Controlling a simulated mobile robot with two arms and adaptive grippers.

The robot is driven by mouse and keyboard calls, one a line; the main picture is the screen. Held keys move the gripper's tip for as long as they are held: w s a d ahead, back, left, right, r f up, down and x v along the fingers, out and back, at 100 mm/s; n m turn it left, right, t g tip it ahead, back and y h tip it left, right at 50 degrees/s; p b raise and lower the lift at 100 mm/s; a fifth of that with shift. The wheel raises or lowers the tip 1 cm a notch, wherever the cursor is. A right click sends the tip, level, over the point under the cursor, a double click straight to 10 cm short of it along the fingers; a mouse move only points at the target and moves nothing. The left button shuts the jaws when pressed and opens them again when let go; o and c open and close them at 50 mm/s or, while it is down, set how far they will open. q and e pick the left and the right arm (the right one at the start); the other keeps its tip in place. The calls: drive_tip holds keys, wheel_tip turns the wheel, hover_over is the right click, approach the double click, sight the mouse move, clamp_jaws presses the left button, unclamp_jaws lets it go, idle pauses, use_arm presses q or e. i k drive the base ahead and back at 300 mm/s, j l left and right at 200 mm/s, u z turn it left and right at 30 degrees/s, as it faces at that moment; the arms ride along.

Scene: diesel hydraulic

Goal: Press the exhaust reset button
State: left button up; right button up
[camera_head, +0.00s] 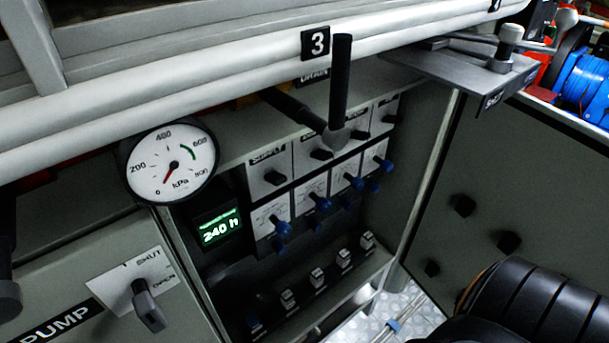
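No button that I can read as the exhaust reset button shows clearly. The recessed control panel (300,190) in the middle holds several black knobs on white labels, with blue-handled valves (322,203) below them. A row of small pale fittings (316,278) sits along the panel's lower shelf. One label reads SUPPLY; most others are too small or dark to read. A black lever (340,85) with a grey round joint stands in front of the panel's top. Neither of my grippers is in view.
A pressure gauge (170,163) and a green-lit display (215,229) sit left of the panel. A SHUT/OPEN lever (148,305) projects at lower left. A pale rail (230,75) crosses above. A grey shelf (465,72) juts out at upper right. A black ribbed object (525,305) fills the lower right.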

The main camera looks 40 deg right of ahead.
sight(317, 226)
drive_tip(key=z, duration=1.25)
